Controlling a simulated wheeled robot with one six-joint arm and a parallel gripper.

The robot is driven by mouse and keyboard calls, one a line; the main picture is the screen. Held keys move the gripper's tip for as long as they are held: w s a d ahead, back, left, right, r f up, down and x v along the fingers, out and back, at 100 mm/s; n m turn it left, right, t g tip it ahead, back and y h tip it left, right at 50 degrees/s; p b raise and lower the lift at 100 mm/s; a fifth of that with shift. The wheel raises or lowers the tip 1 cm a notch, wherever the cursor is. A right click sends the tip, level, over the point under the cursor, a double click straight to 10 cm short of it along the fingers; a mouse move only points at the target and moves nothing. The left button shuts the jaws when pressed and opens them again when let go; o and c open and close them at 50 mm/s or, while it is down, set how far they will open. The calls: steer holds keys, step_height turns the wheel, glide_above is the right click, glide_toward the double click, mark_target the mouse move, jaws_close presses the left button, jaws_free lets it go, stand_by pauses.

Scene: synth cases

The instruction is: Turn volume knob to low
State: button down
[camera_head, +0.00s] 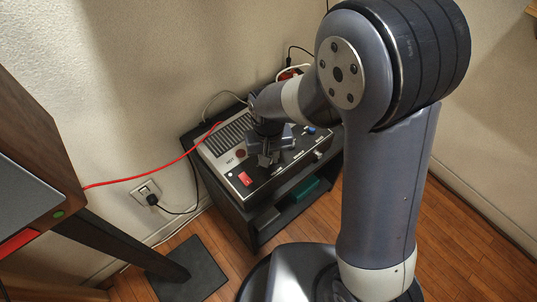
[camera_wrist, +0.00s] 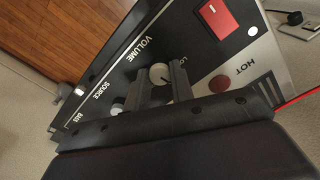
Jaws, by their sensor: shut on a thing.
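The volume knob (camera_wrist: 160,74) is a small round pale knob on the dark control panel (camera_wrist: 128,66), beside the white word VOLUME. My gripper (camera_wrist: 161,80) has one finger on each side of it and is shut on it. A partly covered label starting "LO" is beside the knob. A dark line shows on the knob's face, but its exact setting is hard to read. In the head view, my gripper (camera_head: 270,158) reaches down onto the front of the grey amplifier (camera_head: 222,158) and hides the volume knob.
A red switch (camera_wrist: 219,18) and a red round HOT spot (camera_wrist: 220,84) are near the knob. Another pale knob (camera_wrist: 117,108) sits beside my fingers. A blue knob (camera_head: 311,130) is farther right. The amplifier stands on a dark shelf unit against the wall. A red cable (camera_head: 150,178) crosses left.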

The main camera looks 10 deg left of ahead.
steer(key=n, duration=0.5)
steer(key=shift+n, duration=0.3)
steer(key=shift+n+p, duration=0.35)
steer(key=shift+n, duration=1.85)
steer(key=c, duration=1.2)
jaws_free()
step_height(320, 180, up, 11)
steer(key=p, duration=0.1)
steer(key=shift+p, duration=0.3)
steer(key=shift+f, duration=0.1)
